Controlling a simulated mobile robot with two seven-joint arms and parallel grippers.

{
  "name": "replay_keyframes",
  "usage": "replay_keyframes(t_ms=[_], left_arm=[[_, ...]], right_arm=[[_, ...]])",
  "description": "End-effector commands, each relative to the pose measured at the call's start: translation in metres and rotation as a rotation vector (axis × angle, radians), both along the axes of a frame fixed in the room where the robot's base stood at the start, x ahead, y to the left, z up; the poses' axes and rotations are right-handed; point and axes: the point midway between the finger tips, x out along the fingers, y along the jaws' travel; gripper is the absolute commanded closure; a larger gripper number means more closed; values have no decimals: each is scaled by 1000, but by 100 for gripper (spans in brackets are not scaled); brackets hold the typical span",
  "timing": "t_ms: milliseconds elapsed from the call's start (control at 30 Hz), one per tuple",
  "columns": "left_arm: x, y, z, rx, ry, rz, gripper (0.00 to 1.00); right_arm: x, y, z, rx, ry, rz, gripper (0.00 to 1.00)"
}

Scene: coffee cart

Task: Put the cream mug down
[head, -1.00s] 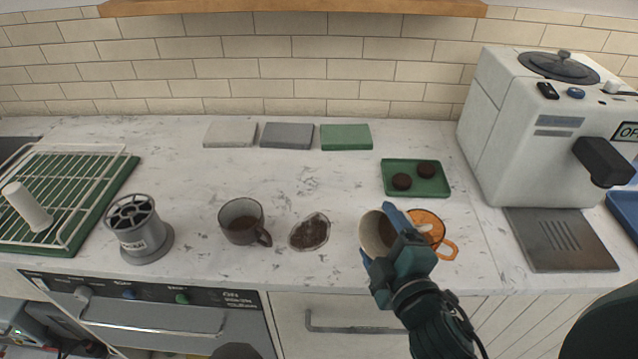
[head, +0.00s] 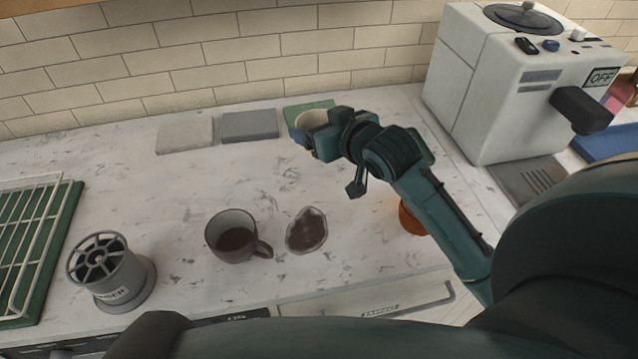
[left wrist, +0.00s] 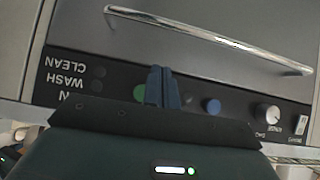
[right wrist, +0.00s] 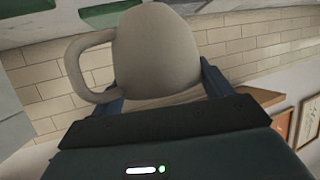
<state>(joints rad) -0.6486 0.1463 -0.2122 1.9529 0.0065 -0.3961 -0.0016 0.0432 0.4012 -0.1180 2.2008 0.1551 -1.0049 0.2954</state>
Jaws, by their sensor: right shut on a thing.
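The cream mug (head: 312,119) is held by my right gripper (head: 306,136) at the back of the counter. In the head view it overlaps the green square mat (head: 296,107); whether it touches the mat I cannot tell. In the right wrist view the mug (right wrist: 155,50) sits between the two fingers of the right gripper (right wrist: 160,95), with its handle out to the left. My left gripper (left wrist: 162,86) is shut and empty in front of a dark appliance panel; it does not show in the head view.
A grey square mat (head: 249,126) and a pale one (head: 184,136) lie left of the green mat. My right arm partly hides an orange mug (head: 411,220). A white machine (head: 490,90) stands right.

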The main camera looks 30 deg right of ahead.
Motion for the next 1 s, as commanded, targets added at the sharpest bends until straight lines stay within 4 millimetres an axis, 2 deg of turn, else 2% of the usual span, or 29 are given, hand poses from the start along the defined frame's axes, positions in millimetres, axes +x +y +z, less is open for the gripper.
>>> replay_keyframes(t_ms=[267, 500, 667, 900, 1000], left_arm=[[-1, -1, 0, -4, 1, 2, 100], [-1, -1, 0, -4, 1, 2, 100], [-1, -1, 1, -4, 0, 2, 100], [0, -1, 3, -4, 0, 2, 100], [-1, -1, 3, -3, 0, 1, 100]], right_arm=[[0, 0, 0, 6, -1, 0, 54], [0, 0, -37, 6, 3, -1, 54], [0, 0, -52, 5, -1, -1, 54], [0, 0, -87, 5, 0, -1, 54], [0, 0, -94, 5, -3, 0, 54]])
